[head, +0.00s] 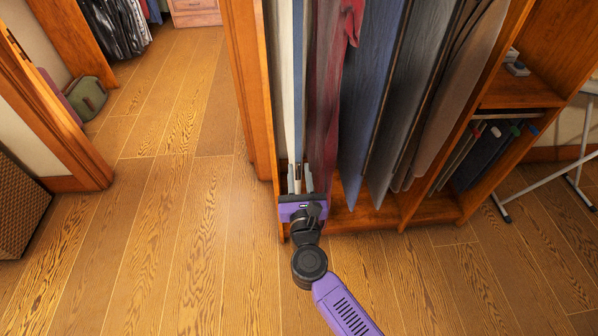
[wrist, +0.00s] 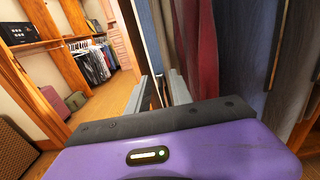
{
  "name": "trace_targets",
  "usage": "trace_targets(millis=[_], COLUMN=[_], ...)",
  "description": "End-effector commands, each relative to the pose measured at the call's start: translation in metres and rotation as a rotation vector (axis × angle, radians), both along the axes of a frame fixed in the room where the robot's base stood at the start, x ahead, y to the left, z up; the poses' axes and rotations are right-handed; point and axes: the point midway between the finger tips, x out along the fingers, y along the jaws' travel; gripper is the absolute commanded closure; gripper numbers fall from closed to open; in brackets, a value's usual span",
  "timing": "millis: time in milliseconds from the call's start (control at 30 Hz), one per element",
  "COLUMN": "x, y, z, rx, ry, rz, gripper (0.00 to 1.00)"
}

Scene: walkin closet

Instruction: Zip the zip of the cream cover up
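The cream cover (head: 285,70) hangs at the left end of the row of garments in the wooden wardrobe, seen as a narrow pale strip. In the wrist view a cream strip (wrist: 129,35) hangs just beyond my fingers. The zip and its pull are too small to make out. My gripper (head: 299,174) is low at the bottom end of the hanging covers, by the cream cover's lower edge. In the wrist view its two grey fingers (wrist: 164,88) stand apart with a gap between them. I see nothing clearly held, and cannot tell whether they touch the cover.
A thin blue strip (head: 298,70) and a dark red garment (head: 327,95) hang close on the right, then blue and grey ones. The wardrobe's wooden side panel (head: 247,80) stands close on the left. The wooden floor (head: 185,230) left of it is clear.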

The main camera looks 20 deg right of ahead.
Motion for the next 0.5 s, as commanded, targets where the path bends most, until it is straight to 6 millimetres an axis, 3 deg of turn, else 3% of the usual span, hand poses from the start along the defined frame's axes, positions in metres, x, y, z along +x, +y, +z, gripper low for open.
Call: trace_targets(millis=[300, 433, 500], x=[0.0036, 0.0035, 0.0034], y=[-0.0014, -0.0013, -0.0012], z=[-0.0001, -0.0001, -0.0001], rx=[0.0, -0.001, -0.001], ry=[0.0, 0.0, 0.0], rz=[0.0, 0.0, 0.0], gripper=[0.74, 0.97, 1.0])
